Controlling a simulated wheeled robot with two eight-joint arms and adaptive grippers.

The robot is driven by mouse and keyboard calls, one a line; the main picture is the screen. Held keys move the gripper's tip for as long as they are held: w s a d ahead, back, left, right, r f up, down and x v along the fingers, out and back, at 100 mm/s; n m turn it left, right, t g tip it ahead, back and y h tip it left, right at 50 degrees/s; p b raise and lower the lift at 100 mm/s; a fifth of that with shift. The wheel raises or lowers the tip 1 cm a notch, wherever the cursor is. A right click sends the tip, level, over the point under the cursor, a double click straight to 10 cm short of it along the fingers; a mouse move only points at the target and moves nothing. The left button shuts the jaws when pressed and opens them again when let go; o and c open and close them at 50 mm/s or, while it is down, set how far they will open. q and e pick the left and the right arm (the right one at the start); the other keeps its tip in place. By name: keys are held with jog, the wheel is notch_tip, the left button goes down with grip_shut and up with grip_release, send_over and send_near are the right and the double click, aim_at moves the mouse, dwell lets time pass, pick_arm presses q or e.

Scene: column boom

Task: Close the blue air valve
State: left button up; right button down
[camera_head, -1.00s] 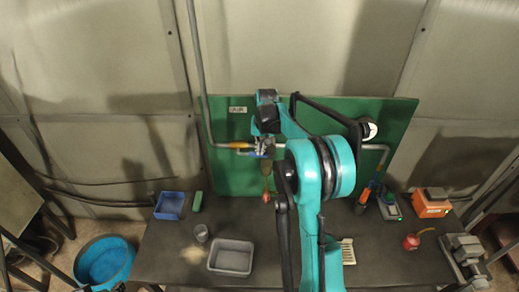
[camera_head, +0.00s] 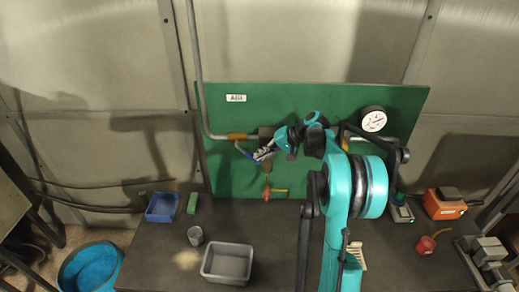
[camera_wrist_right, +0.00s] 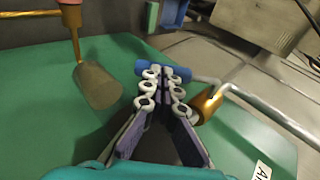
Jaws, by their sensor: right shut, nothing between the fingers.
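The blue air valve handle (camera_head: 243,150) slants down and right from the brass valve body (camera_head: 237,136) on the pipe, below the AIR label (camera_head: 236,98). My right gripper (camera_head: 262,155) is shut and empty, at the lower right end of the handle. In the right wrist view the blue handle (camera_wrist_right: 165,72) lies across the tips of the shut fingers (camera_wrist_right: 160,82), with the brass body (camera_wrist_right: 207,104) to their right. I cannot tell whether the fingertips touch the handle. My left gripper is not in view.
A green board (camera_head: 222,170) carries the pipe, a round gauge (camera_head: 374,121) and a red-tipped fitting (camera_head: 267,194) hanging below the pipe.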

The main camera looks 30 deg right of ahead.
aim_at(258, 163)
jog(key=f+t+y+b, duration=0.1)
jog(key=b, duration=0.1)
jog(key=w+a+f+t+y+b, duration=0.1)
jog(key=f+y+b, duration=0.1)
jog(key=b, duration=0.1)
jog(key=a+f+t+y+b, duration=0.1)
jog(key=b, duration=0.1)
jog(key=shift+w+a+f+b, duration=0.1)
jog(key=shift+w+f+b, duration=0.1)
jog(key=shift+b, duration=0.15)
jog(key=shift+w+a+f+m+t+y+b, duration=0.15)
jog(key=shift+w+a+m+t+y+b, duration=0.15)
jog(key=shift+b, duration=0.25)
jog(key=shift+w+a+f+b, duration=0.25)
jog(key=shift+a+b, duration=0.25)
jog(key=shift+a, duration=0.25)
